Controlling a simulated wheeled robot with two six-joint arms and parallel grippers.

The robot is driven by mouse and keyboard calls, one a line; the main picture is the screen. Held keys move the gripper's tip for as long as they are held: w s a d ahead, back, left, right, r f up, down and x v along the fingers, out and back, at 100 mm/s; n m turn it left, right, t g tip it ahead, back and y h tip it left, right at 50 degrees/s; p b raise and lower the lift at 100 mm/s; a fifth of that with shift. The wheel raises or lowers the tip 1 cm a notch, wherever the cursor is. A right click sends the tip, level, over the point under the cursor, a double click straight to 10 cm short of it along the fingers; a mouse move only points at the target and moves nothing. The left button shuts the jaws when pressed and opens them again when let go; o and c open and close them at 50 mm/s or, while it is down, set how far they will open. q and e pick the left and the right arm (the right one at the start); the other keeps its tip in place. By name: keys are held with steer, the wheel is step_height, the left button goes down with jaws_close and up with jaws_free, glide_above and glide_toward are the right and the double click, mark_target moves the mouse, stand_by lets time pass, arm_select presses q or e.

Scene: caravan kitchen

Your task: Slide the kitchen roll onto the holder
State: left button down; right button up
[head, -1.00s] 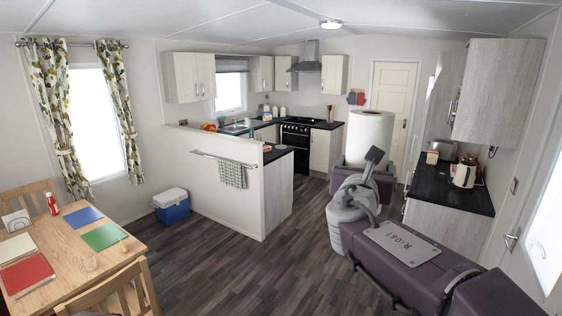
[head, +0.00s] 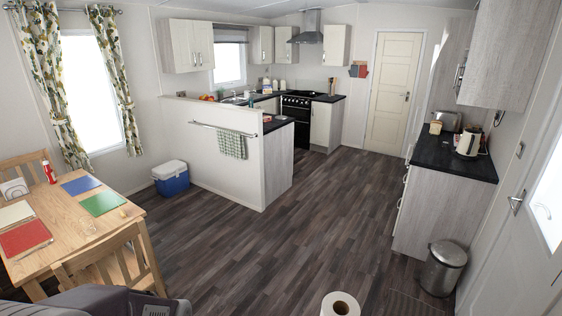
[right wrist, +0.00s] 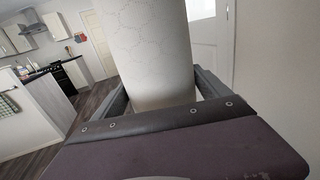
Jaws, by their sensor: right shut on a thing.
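The white kitchen roll (head: 341,304) shows at the bottom edge of the head view, its round top end with the core hole facing up; the rest is cut off. In the right wrist view the roll (right wrist: 160,45) stands between the fingers of my right gripper (right wrist: 165,88), which is shut on it. The roll's lower end is hidden behind the gripper body. My left gripper is not in view; only a dark part of my arm shows at the lower left of the head view. I cannot make out the holder in either view.
A pedal bin (head: 444,268) stands below. A wooden table (head: 70,235) is at left, a cool box (head: 171,178) beyond it. The middle floor is clear.

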steer(key=s+d+r, duration=0.2)
steer(key=s+d, duration=0.1)
steer(key=d, duration=0.2)
steer(key=shift+g, duration=0.3)
